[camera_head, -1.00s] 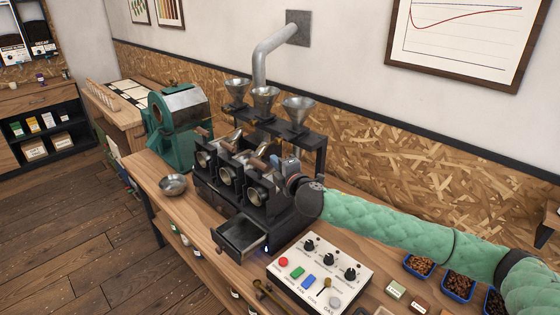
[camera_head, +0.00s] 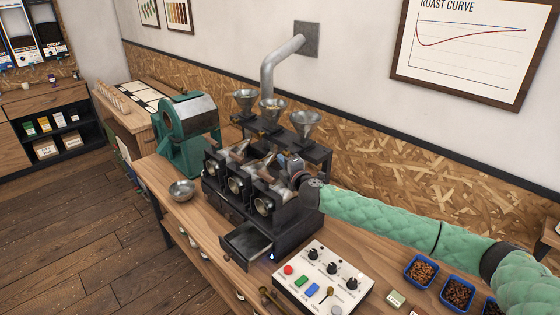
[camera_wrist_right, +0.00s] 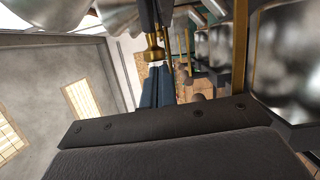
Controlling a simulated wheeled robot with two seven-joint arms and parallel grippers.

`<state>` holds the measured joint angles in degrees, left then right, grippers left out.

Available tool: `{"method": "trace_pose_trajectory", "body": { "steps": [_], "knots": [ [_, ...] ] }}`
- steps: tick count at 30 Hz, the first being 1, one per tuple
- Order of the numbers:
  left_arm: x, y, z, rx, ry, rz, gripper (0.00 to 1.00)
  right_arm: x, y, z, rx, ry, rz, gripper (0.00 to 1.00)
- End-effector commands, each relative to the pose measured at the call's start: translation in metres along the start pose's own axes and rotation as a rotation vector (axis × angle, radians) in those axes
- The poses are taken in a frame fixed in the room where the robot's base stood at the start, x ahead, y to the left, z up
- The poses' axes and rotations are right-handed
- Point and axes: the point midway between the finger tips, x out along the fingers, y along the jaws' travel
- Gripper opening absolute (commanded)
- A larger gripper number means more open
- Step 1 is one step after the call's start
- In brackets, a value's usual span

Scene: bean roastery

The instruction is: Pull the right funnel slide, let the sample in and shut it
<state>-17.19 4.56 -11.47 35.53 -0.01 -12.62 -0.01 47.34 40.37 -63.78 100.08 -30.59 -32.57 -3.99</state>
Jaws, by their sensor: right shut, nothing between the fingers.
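The right funnel (camera_head: 306,126) is a metal cone on the black rack behind the three-barrel sample roaster (camera_head: 262,226). My right gripper (camera_head: 291,162) is just below that funnel, above the rightmost barrel. Its slide cannot be made out in the head view. In the right wrist view the narrow dark-blue fingers (camera_wrist_right: 155,88) are together, with nothing between them. A brass knob (camera_wrist_right: 155,50) shows just beyond their tips; whether they touch it I cannot tell. My left gripper is not in view.
Two more funnels stand left of the right one. A drawer (camera_head: 252,242) is open at the roaster's front. A metal bowl (camera_head: 181,190) stands left, a control panel (camera_head: 322,277) in front, and blue bean trays (camera_head: 421,270) lie right. My right arm crosses above the counter.

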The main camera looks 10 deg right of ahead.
Motion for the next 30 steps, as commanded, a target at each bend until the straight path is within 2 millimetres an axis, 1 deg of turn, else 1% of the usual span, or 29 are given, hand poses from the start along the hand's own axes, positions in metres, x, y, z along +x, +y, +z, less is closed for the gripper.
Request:
{"method": "trace_pose_trajectory", "body": {
  "steps": [8, 10, 13, 16, 19, 30],
  "knots": [
    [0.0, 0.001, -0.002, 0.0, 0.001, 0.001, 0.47, 0.0, -0.001, 0.001, 0.0, 0.0, 0.0, 0.0],
    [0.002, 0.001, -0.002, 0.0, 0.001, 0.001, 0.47, 0.001, -0.002, 0.003, 0.0, -0.001, 0.0, 0.0],
    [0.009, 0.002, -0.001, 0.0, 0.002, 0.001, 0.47, 0.004, -0.005, 0.015, 0.001, -0.002, -0.002, 0.0],
    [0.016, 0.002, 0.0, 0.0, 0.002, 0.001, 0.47, 0.009, -0.006, 0.031, 0.0, -0.003, -0.001, 0.0],
    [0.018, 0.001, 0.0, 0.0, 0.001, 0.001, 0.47, 0.012, -0.004, 0.041, 0.001, -0.001, 0.0, 0.0],
    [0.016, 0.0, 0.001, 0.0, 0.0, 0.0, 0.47, 0.012, -0.002, 0.043, 0.0, -0.004, 0.0, 0.0]
  ]
}}
